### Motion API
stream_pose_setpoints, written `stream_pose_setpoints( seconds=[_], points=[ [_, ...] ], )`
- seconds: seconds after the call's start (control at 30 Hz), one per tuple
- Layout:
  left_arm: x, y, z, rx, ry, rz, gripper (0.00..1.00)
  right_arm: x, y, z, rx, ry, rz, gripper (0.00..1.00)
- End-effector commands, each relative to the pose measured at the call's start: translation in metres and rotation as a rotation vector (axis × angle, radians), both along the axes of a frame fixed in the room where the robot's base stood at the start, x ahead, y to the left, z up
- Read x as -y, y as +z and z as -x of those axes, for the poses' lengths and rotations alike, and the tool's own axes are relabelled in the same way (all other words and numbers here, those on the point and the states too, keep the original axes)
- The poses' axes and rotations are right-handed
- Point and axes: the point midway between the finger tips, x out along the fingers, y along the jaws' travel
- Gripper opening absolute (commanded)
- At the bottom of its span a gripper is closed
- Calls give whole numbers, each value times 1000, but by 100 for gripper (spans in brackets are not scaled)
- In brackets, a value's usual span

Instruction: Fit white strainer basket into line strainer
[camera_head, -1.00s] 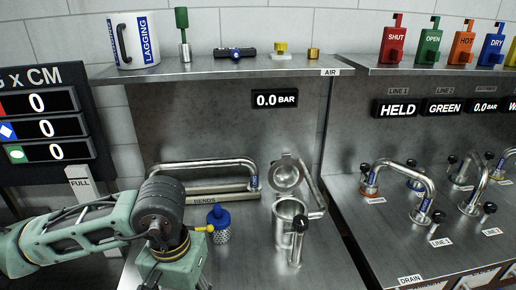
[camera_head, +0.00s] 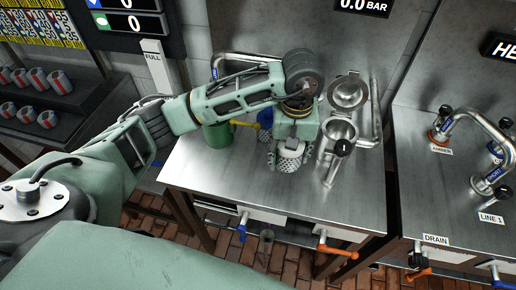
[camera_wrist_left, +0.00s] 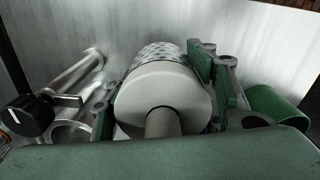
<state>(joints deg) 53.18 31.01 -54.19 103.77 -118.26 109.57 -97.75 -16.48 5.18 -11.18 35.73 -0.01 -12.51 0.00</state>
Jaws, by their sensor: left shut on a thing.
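The white strainer basket (camera_head: 291,151) has a smooth white cap and a perforated metal body. My left gripper (camera_head: 289,160) is shut on it, just left of the line strainer. In the left wrist view the basket's white cap (camera_wrist_left: 150,94) and central stem sit between the fingers, with the perforated body (camera_wrist_left: 160,53) beyond. The line strainer (camera_head: 340,131) is a steel cup with its round lid (camera_head: 348,92) swung open behind it. It appears apart from the basket. In the wrist view its steel rim (camera_wrist_left: 72,133) shows partly at the left. My right gripper is out of view.
A green mug (camera_head: 218,136) and a blue-topped item (camera_head: 265,118) stand left of my gripper. A black-knobbed handle (camera_head: 342,148) stands at the strainer's front. Steel pipe (camera_head: 376,112) rises to its right. The bench front (camera_head: 240,185) is clear.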

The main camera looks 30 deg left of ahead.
Motion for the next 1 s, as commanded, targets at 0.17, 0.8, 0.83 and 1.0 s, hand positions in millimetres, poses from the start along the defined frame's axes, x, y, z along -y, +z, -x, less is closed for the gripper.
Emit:
stream_pose_setpoints(
  seconds=[0.17, 0.8, 0.83, 1.0],
  points=[
    [-43, -21, -10, -5, 6, -4, 19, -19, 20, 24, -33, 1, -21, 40],
    [-80, -86, -23, -1, -1, 0, 19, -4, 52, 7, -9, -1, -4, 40],
    [-80, -88, -24, 0, -2, 1, 19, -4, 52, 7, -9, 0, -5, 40],
    [-80, -89, -24, 3, -3, 1, 19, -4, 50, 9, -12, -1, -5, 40]
  ],
)
